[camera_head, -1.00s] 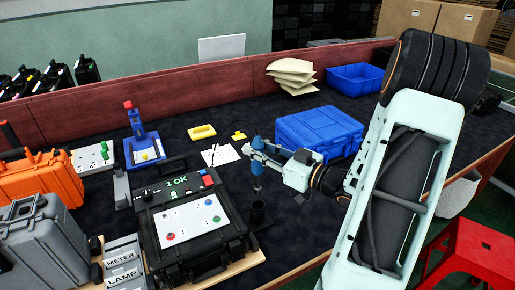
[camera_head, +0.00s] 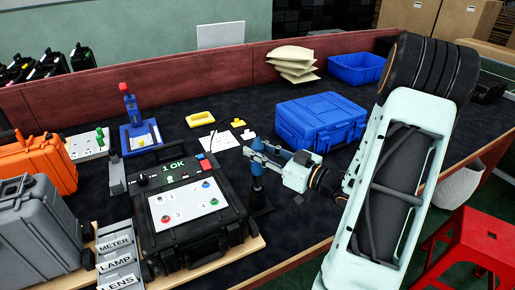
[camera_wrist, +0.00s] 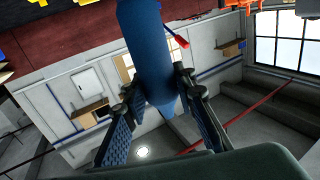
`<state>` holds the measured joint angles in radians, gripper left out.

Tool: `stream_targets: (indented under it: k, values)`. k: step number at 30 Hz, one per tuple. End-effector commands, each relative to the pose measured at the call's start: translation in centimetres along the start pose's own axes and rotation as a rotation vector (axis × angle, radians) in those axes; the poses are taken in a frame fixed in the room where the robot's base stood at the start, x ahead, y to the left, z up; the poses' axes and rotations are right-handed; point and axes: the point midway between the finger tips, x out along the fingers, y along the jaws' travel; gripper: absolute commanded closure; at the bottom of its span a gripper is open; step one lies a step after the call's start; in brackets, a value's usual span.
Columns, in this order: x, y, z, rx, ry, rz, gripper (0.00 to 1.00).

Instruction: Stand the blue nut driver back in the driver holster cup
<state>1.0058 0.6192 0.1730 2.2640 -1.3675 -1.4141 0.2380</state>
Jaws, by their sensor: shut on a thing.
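The blue nut driver (camera_head: 256,168) is held upright between the fingers of my gripper (camera_head: 257,151), which is shut on its handle. The handle also fills the top middle of the wrist view (camera_wrist: 148,45), with a gripper finger on each side. The black driver holster cup (camera_head: 257,198) stands right below the driver, to the right of the black test case. The driver's lower end meets the cup's mouth in the head view. The thin shaft is hidden, and I cannot tell how deep it sits.
The black case (camera_head: 190,240) with a white button panel stands close left of the cup. A blue toolbox (camera_head: 320,122) sits behind my gripper to the right. A white sheet (camera_head: 220,140) and yellow pieces (camera_head: 200,119) lie farther back. A red stool (camera_head: 470,240) stands at right.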

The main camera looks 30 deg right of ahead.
Motion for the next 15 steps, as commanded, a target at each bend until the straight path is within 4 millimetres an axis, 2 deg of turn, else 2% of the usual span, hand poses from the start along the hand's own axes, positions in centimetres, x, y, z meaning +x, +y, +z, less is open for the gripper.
stream_targets:
  k: [3, 15]
  values:
    - [0.0, 0.0, 1.2, 0.000, 0.002, -0.001, 1.00]
    - [0.0, 0.0, 4.1, -0.001, 0.002, -0.001, 1.00]
